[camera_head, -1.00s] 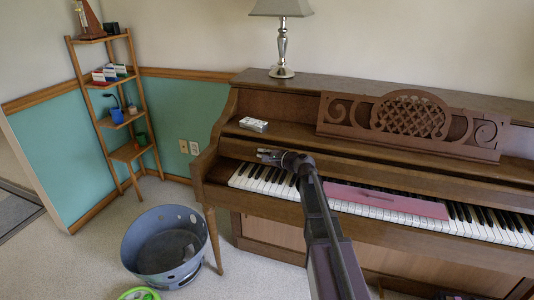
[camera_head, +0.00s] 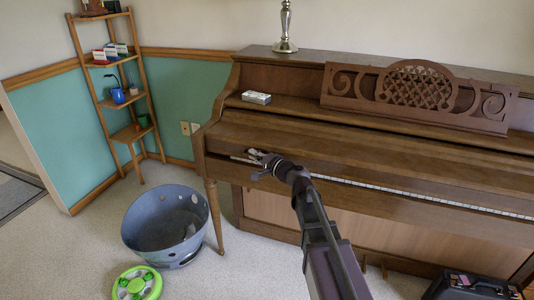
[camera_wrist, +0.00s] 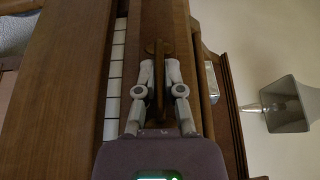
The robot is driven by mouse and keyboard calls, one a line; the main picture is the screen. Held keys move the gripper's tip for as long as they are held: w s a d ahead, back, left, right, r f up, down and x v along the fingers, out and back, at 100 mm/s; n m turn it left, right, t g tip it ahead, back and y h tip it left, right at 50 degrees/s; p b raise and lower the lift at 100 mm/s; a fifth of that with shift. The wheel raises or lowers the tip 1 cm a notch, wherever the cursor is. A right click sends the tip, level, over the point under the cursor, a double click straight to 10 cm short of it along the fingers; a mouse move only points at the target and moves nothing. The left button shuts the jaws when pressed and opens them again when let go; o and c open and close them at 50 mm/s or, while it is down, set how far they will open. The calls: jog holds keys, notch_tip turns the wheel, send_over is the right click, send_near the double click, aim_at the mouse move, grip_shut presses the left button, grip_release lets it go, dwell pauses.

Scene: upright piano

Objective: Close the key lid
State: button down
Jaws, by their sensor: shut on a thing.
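The brown wooden key lid (camera_head: 400,168) of the upright piano lies over most of the keyboard. Only a thin strip of white key fronts (camera_head: 430,197) shows below its front edge. In the wrist view the white keys (camera_wrist: 115,70) show as a narrow row beside the lid. My gripper (camera_head: 258,157) is at the left end of the lid, by its front edge. In the wrist view its fingers (camera_wrist: 159,78) are shut on a narrow brown wooden piece (camera_wrist: 158,47), which looks like a lid handle. The dark keys are hidden.
A small pale box (camera_head: 257,97) sits on the ledge above the lid, left of the carved music stand (camera_head: 415,90). A lamp (camera_head: 285,30) stands on top. A grey tub (camera_head: 165,228), green toy (camera_head: 138,284) and dark case (camera_head: 472,287) are on the floor.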

jog(key=shift+s+a+f+b, duration=0.3)
jog(key=shift+s+a+f, duration=0.35)
jog(key=shift+s, duration=0.1)
jog(key=shift+s+a, duration=0.4)
jog(key=shift+s, duration=0.05)
jog(key=c, duration=0.8)
grip_release()
jog(key=shift+f, duration=0.1)
jog(key=shift+o, duration=0.2)
jog(key=shift+w+d, duration=0.1)
jog(key=shift+d, duration=0.1)
jog(key=shift+w, duration=0.1)
jog(key=shift+d, duration=0.1)
jog(key=v, duration=1.2)
